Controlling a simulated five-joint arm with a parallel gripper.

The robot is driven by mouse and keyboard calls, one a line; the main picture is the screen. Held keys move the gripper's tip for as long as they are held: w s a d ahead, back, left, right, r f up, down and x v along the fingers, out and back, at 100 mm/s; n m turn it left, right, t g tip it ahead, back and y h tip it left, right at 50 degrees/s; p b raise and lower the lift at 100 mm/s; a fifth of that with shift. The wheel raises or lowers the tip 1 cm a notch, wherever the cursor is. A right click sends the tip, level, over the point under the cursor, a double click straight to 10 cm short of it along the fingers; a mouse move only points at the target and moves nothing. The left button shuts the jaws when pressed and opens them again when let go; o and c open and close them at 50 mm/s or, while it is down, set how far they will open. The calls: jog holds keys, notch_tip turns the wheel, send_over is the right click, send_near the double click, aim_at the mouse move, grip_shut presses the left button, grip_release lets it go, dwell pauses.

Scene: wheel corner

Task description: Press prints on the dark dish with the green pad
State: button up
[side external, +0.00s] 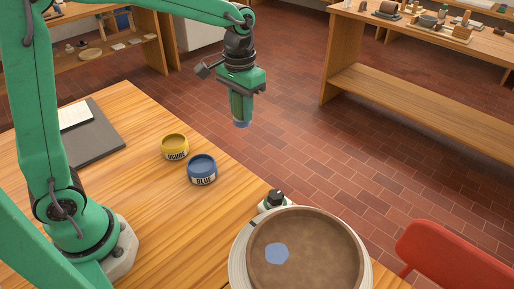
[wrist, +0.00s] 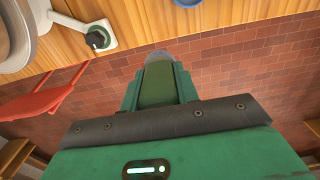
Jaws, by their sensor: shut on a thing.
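The dark dish (side external: 322,240) is a wide, shallow brown dish on the pale wheel (side external: 238,262) at the bottom of the side view. One blue six-sided print (side external: 277,253) lies on its floor, left of the middle. My gripper (side external: 241,104) is shut on the green pad, pointing down, up and behind the dish in the picture and apart from it. The pad's blue-tinted lower end (side external: 241,124) shows below the fingers. In the wrist view the pad (wrist: 158,84) sits between the fingers of my gripper (wrist: 160,90). Its printing face is hidden.
A yellow jar marked OCHRE (side external: 175,147) and a blue jar marked BLUE (side external: 202,170) stand on the wooden table (side external: 150,215). A black knob (side external: 276,198) sits beside the wheel. A red chair (side external: 450,250) is at right. A dark board (side external: 95,135) lies at left.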

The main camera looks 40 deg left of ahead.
jog(key=s+d+r, duration=0.1)
jog(key=s+d, duration=0.1)
jog(key=d, duration=1)
notch_tip(320, 180, up, 2)
send_over(313, 287)
jog(key=shift+r, duration=0.2)
jog(key=shift+f, duration=0.2)
jog(key=shift+f, duration=2.8)
jog(key=shift+f, duration=0.55)
notch_tip(313, 287, up, 7)
dwell(0.4)
jog(key=shift+w, duration=0.15)
